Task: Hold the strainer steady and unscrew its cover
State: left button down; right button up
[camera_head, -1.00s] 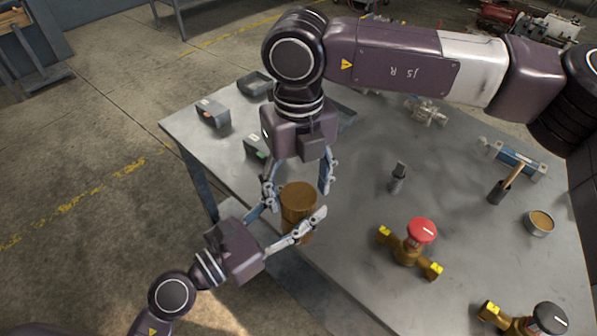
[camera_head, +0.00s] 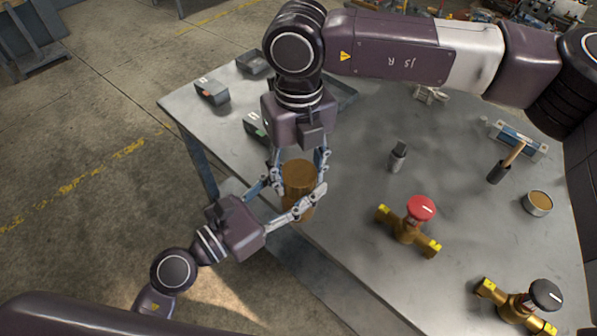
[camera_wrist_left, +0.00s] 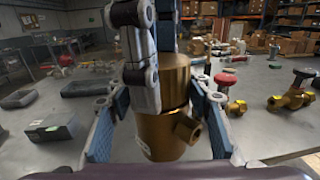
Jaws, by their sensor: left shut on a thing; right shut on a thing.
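The brass strainer (camera_head: 299,185) stands upright near the table's front left edge. In the left wrist view its wider body (camera_wrist_left: 158,138) has a hex-ended side port at right. Its cylindrical cover (camera_wrist_left: 175,78) is on top. My left gripper (camera_head: 288,199) is shut on the body, one finger on each side. My right gripper (camera_head: 299,172) comes down from above and is shut on the cover. One of its fingers hides part of the cover in the left wrist view.
A red-handled valve (camera_head: 408,228) and a black-handled valve (camera_head: 520,305) lie to the right on the grey table (camera_head: 340,235). A small round tin (camera_head: 537,203), a wooden-handled tool (camera_head: 505,165) and a dark upright part (camera_head: 397,157) stand behind them. Grey bins are at the back left.

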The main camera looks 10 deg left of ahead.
jog(key=n, duration=0.4)
jog(key=shift+d, duration=0.1)
jog(key=shift+c, duration=0.2)
jog(key=shift+w, duration=0.1)
dwell(0.7)
jog(key=o, duration=1.1)
jog(key=shift+d, duration=0.1)
jog(key=shift+c, duration=0.2)
jog(key=shift+o, duration=1.2)
